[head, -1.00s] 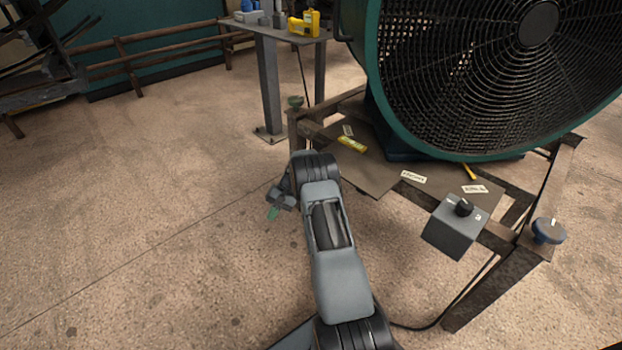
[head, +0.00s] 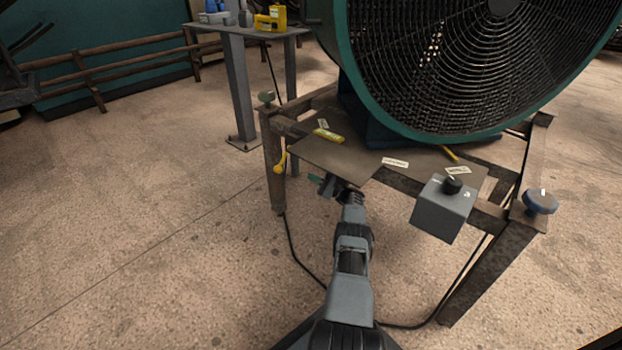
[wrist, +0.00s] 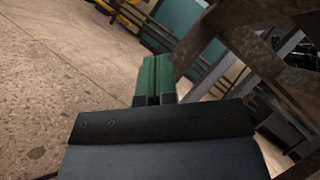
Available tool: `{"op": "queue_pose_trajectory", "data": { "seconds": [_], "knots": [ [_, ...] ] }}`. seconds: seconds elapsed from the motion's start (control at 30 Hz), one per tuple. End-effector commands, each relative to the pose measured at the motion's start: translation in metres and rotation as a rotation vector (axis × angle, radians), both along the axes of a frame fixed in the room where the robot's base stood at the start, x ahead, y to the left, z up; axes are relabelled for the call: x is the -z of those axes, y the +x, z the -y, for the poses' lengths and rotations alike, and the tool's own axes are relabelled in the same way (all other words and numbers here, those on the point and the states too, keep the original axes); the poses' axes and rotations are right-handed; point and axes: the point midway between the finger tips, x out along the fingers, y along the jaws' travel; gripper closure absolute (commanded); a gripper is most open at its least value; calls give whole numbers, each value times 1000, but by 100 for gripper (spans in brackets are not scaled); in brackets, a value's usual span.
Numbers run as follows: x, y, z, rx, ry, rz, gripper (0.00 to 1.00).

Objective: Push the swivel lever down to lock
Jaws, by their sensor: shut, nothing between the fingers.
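A yellow lever (head: 279,163) hangs on the left side of the fan's metal stand, by its front left post, with its rounded end low. It appears to be the swivel lever. My gripper (head: 315,179) is just right of it in the head view, below the stand's top, with a visible gap between them in the picture; the depth gap is hard to judge. In the wrist view my green fingers (wrist: 152,80) are pressed together and empty. I cannot make out the lever surely in the wrist view.
The stand (head: 273,150) carries a large fan (head: 470,70), a grey switch box (head: 440,212) and a blue knob (head: 540,201). Its rusty post (wrist: 200,50) is close right of my fingers. A cable lies on the floor. Floor at left is clear.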

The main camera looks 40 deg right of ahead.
Motion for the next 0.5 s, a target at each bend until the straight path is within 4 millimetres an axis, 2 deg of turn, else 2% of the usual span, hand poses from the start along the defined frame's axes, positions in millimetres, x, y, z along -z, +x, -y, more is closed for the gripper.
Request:
{"op": "queue_pose_trajectory", "data": {
  "seconds": [0.03, 0.33, 0.4, 0.5],
  "knots": [
    [-7, 9, -7, -5, -1, 1, 100],
    [-30, 56, -41, -5, -3, 0, 100],
    [-43, 55, -45, -3, 1, -4, 100],
    [-49, 55, -52, -1, -1, -4, 100]
  ]
}}
